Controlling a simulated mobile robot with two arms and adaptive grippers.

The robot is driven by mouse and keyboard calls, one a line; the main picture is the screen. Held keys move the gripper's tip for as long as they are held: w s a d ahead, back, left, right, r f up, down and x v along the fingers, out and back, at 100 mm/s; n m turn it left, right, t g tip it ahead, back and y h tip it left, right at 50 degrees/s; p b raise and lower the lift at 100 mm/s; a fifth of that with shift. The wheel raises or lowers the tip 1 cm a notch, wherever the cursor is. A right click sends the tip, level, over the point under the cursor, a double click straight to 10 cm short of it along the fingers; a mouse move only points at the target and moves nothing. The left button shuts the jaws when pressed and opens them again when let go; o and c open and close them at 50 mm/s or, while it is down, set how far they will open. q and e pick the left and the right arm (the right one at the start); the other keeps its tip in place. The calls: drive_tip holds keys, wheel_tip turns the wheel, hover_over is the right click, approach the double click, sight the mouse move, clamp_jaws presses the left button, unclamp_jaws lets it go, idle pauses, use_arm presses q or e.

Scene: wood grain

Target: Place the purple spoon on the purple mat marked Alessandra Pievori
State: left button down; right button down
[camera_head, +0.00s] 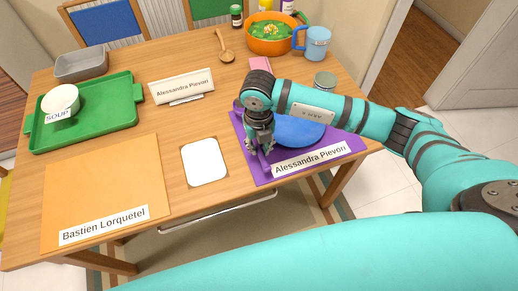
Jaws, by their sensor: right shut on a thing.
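The purple mat (348,149) lies at the table's right front and carries a white label reading Alessandra Pievori (309,157). My right gripper (258,148) points down over the mat's left part and is shut on the purple spoon (264,163). The spoon shows only as a thin purple strip below the fingers, against the like-coloured mat, and the rest of it is hidden. I cannot tell whether it touches the mat. A blue plate (298,132) sits on the mat, right of the gripper, partly behind my arm. My left gripper is not in view.
Left of the mat lies a white card (204,161). An orange mat (105,190) and a green tray (100,133) with a white soup bowl (60,99) are further left. A name sign (182,87), wooden spoon (225,50), orange bowl (270,45) and blue mug (316,43) stand behind.

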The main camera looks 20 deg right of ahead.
wheel_tip(320, 180, down, 3)
drive_tip(key=shift+f+p, duration=0.2)
drive_tip(key=shift+p, duration=0.25)
drive_tip(key=shift+f, duration=0.1)
drive_tip(key=shift+f, duration=0.15)
drive_tip(key=c, duration=1.3)
unclamp_jaws()
drive_tip(key=shift+o, duration=0.2)
drive_tip(key=shift+r, duration=0.45)
wheel_tip(320, 180, up, 12)
drive_tip(key=shift+f+b, duration=0.2)
drive_tip(key=shift+b, duration=0.7)
